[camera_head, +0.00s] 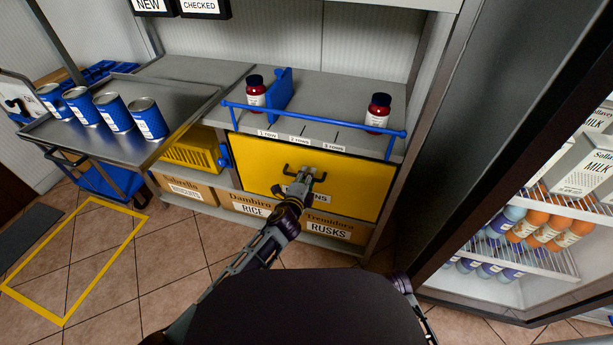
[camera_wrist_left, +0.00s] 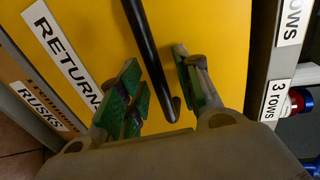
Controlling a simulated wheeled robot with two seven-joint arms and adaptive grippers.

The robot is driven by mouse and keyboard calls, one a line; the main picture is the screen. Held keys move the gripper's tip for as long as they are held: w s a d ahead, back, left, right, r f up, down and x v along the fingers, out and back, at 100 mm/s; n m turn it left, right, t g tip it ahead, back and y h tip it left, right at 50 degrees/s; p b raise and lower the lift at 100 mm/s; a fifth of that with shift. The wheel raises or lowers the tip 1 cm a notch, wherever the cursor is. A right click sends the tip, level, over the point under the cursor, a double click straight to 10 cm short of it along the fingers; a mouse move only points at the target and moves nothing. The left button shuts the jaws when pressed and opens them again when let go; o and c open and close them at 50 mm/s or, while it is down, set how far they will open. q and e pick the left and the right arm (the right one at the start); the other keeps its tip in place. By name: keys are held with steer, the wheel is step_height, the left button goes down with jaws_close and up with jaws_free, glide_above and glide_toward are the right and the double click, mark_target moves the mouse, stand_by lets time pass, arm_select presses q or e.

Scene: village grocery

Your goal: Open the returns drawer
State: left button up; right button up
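The returns drawer (camera_head: 255,163) is a yellow front under the shelf in the head view, and it looks shut. Its label, partly hidden by my gripper, reads RETURNS in the left wrist view (camera_wrist_left: 65,55). A dark bar handle (camera_head: 291,168) crosses the drawer's upper middle. My left gripper (camera_head: 308,180) is at the handle. In the left wrist view my gripper (camera_wrist_left: 163,98) is open, with its green-padded fingers on either side of the black handle bar (camera_wrist_left: 150,50). Gaps show between bar and fingers. My right gripper is not seen.
Above the drawer, a shelf with a blue rail (camera_head: 310,121) holds two red jars (camera_head: 378,112) and a blue divider (camera_head: 279,92). Labelled cartons (camera_head: 330,228) sit below. A metal table (camera_head: 95,140) with blue cans stands left. A fridge (camera_head: 560,215) stands right.

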arm_select(q)
steer(key=shift+c, duration=0.2)
jaws_close()
steer(key=shift+f, duration=0.1)
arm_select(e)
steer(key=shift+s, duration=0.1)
